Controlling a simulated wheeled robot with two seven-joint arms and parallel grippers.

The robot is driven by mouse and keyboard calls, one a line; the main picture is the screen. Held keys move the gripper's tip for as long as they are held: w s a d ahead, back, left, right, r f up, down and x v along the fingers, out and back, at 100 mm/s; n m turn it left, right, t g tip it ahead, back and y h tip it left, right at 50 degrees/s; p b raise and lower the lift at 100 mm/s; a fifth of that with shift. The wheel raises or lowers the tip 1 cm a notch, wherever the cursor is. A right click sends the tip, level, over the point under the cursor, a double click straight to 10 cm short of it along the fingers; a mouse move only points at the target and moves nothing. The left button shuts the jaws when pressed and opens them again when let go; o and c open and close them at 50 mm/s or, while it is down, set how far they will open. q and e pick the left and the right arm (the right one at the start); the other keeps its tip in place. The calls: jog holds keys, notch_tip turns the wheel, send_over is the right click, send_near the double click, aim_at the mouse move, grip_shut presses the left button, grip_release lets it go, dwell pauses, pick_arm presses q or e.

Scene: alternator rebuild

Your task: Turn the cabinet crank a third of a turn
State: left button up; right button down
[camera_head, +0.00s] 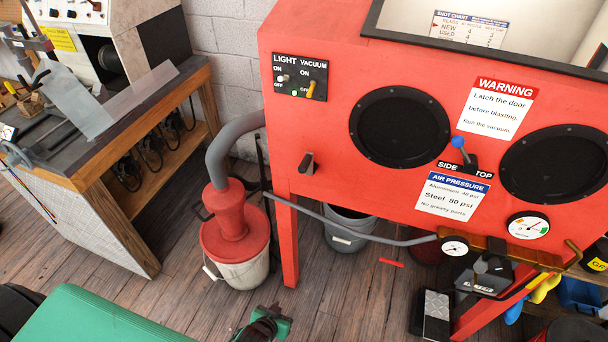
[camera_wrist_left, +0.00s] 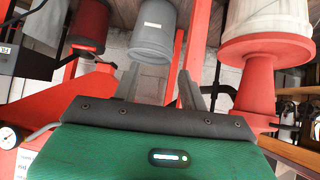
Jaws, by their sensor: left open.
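The red blasting cabinet (camera_head: 330,120) fills the right of the head view. On its front, a short lever with a blue ball knob (camera_head: 459,142) tilts up and left above a black plate marked SIDE and TOP; it looks like the crank. A small dark handle (camera_head: 307,163) sits farther left on the same face. My left gripper (camera_head: 265,325) is low at the bottom edge of the head view, well below and left of the blue knob. In the left wrist view its fingers (camera_wrist_left: 160,76) are apart and empty. My right gripper is not seen.
A white bucket with a red lid (camera_head: 235,245) and grey hose stands left of the cabinet leg (camera_head: 287,245). A grey bucket (camera_head: 350,225) is under the cabinet. A thin grey pipe (camera_head: 350,230) crosses in front. A workbench (camera_head: 110,150) stands left.

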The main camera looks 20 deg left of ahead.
pick_arm(q)
jog(key=w+r+n+t+p, duration=0.15)
jog(key=w+r, duration=0.25)
jog(key=r, duration=0.6)
jog(key=w+r+m+t+b, duration=0.1)
jog(key=w+r+t, duration=0.25)
jog(key=r, duration=0.55)
jog(key=n+t+p, duration=0.2)
jog(key=t, duration=0.1)
send_near(301, 172)
jog(key=w+p, duration=0.1)
jog(key=w, duration=0.3)
jog(key=w+p, duration=0.1)
jog(key=w, duration=0.3)
jog(key=w+d, duration=0.1)
jog(key=w, duration=0.3)
jog(key=shift+f+p, duration=0.1)
jog(key=shift+p, duration=0.3)
grip_shut()
